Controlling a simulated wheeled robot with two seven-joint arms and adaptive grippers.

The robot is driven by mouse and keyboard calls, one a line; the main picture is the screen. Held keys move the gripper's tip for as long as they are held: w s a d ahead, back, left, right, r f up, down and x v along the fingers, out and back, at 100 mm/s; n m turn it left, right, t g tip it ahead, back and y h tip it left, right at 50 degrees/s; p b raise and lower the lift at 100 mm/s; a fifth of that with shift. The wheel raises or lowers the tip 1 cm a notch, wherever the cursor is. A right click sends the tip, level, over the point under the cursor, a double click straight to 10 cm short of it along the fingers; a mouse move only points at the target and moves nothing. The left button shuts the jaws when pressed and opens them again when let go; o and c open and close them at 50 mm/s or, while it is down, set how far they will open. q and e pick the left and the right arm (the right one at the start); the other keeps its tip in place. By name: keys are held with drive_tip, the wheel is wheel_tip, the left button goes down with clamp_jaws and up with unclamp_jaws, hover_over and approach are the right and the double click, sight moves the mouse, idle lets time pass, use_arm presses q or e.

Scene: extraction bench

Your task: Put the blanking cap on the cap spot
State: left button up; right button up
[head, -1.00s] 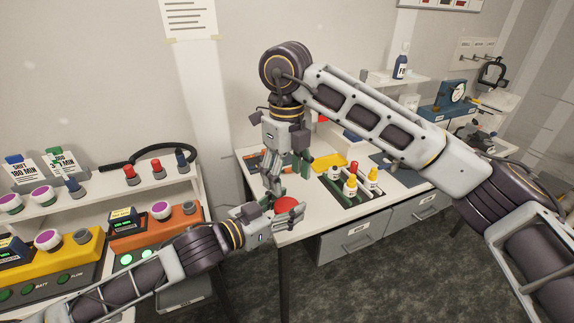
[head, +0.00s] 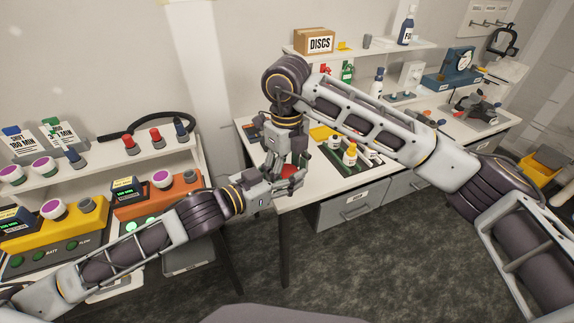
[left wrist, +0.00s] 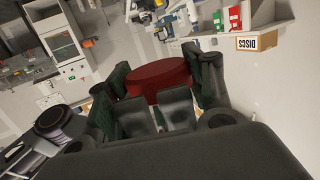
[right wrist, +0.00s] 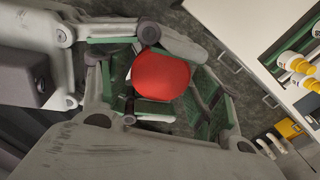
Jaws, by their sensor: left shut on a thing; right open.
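The blanking cap looks like a red round piece (head: 291,171), held in my left gripper (head: 290,181) off the left front corner of the bench. In the left wrist view the cap (left wrist: 158,80) is a dark red disc between the fingers. My right gripper (head: 287,158) hangs pointing down right at the cap. In the right wrist view the cap (right wrist: 160,76) lies between its spread green-padded fingers, and the right gripper is open. Whether those pads touch the cap cannot be told. I cannot make out the cap spot.
The white bench (head: 310,193) holds a green tray (head: 368,164) with several bottles, and a yellow piece (head: 323,132). A shelf behind carries a DISCS box (head: 315,41). At left, a shelf unit (head: 85,172) holds orange and yellow devices. Grey drawers (head: 345,212) hang under the bench.

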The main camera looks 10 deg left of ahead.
drive_tip(key=c, duration=0.7)
use_arm(q)
drive_tip(key=o, duration=1.2)
use_arm(e)
drive_tip(key=shift+c, duration=0.5)
